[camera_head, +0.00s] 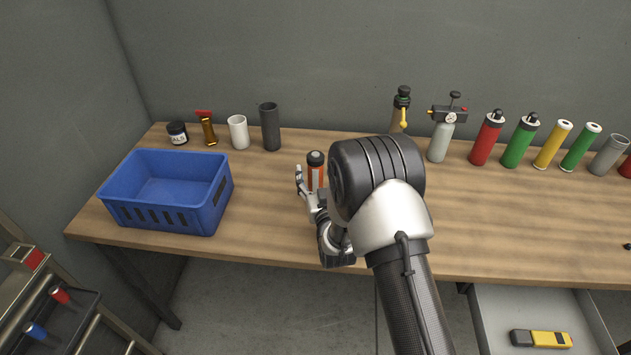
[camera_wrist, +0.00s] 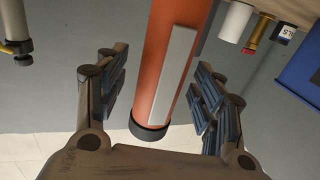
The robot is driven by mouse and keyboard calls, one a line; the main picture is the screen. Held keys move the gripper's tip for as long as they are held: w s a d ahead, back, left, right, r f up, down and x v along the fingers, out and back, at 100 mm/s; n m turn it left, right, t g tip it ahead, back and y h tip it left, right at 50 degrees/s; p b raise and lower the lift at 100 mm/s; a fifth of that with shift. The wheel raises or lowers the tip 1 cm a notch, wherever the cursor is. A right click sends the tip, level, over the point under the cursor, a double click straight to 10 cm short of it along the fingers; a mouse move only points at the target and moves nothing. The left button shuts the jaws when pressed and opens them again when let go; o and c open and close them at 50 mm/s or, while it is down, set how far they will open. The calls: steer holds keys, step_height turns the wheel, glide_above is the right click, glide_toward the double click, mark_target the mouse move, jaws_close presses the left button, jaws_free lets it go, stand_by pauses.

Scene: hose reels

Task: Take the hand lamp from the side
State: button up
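My gripper (camera_head: 308,187) is low over the table at the lamp's near side. In the wrist view my gripper (camera_wrist: 158,88) is open, with one finger pad on each side of the lamp and visible gaps. The lamp's lower part is partly hidden by the gripper in the head view.
A blue crate (camera_head: 150,213) stands to the left. Several bottles and cylinders line the back right. An open drawer (camera_head: 500,318) holds a yellow-black tool (camera_head: 541,339).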

steer(key=c, duration=1.2)
steer(key=shift+r, duration=0.1)
